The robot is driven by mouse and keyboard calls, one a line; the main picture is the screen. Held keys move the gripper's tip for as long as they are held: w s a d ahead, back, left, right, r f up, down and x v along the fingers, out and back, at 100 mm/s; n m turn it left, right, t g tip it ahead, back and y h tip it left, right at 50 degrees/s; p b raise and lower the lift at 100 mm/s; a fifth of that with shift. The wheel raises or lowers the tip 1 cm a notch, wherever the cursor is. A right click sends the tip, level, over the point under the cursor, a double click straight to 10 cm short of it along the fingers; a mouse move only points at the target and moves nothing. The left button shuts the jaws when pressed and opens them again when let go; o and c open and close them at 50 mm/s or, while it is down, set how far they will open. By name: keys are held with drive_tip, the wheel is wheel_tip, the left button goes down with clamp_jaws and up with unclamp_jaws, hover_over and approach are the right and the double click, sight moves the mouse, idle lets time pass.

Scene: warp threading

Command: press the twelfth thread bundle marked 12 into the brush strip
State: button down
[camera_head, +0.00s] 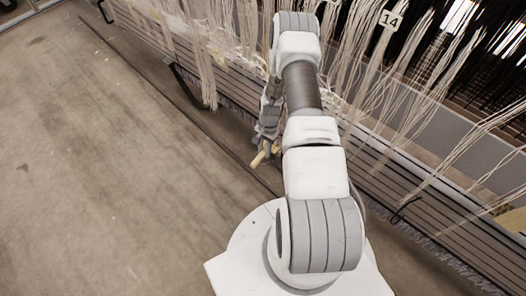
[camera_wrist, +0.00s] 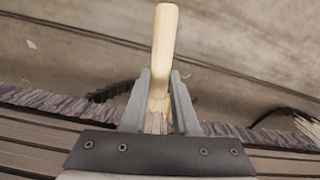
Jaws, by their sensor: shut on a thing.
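My gripper (camera_head: 266,138) is low beside the long slatted beam (camera_head: 380,175), near a strip of grey bristles along its edge. In the wrist view my gripper (camera_wrist: 160,100) is shut on a smooth, pale, rod-like piece (camera_wrist: 165,50) that points away from the fingers. Thin strands show at its base between the fingers. The brush strip (camera_wrist: 40,99) runs across behind the fingers, on both sides. The pale piece also shows below the gripper in the head view (camera_head: 259,158). I cannot read a 12 marker in either view.
Several loose thread bundles (camera_head: 205,80) hang over the beam. A white tag marked 14 (camera_head: 390,18) hangs among threads at the upper right. A dark bracket or loop (camera_head: 184,88) sticks out from the beam. Bare concrete floor (camera_head: 110,190) lies open at left.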

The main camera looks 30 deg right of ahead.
drive_tip(key=shift+w+d+b, duration=0.2)
drive_tip(key=shift+d+b, duration=0.1)
drive_tip(key=shift+d, duration=0.25)
drive_tip(key=shift+w+d, duration=0.1)
drive_tip(key=shift+d, duration=0.2)
drive_tip(key=shift+d+b, duration=0.2)
drive_tip(key=shift+b, duration=0.1)
idle(0.8)
drive_tip(key=shift+s+a+p, duration=0.4)
drive_tip(key=shift+s+a, duration=0.15)
drive_tip(key=shift+a, duration=1.1)
drive_tip(key=shift+s+a+p, duration=0.45)
drive_tip(key=shift+s+a, duration=0.15)
drive_tip(key=shift+a, duration=1)
drive_tip(key=shift+s+a+p, duration=0.4)
drive_tip(key=shift+s+a, duration=0.15)
drive_tip(key=shift+a, duration=1.1)
drive_tip(key=shift+r, duration=0.15)
